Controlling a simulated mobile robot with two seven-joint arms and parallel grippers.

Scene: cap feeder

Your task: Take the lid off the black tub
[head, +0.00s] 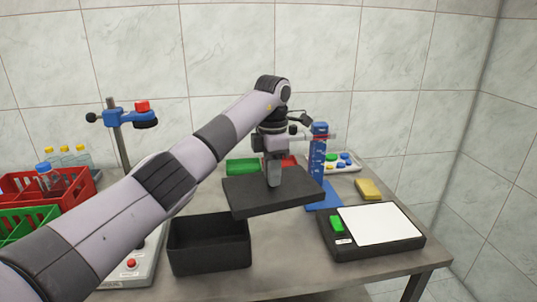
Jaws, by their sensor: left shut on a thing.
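The black tub (209,254) stands open on the table, below and to the left of my left gripper. Its flat black lid (245,193) is off the tub, to the right of it and further back, and looks raised above the table. My left gripper (274,183) points down and is shut on the lid near its middle; the grip itself is hard to make out. The lid hides part of the table behind it. My right gripper is not in view.
A black scale with a white plate (381,225) stands at the front right. A blue cap feeder (318,160) and a tray of coloured caps (343,163) are behind the lid. A yellow block (368,189) lies at the right. Red (20,187) and green (30,222) crates stand left.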

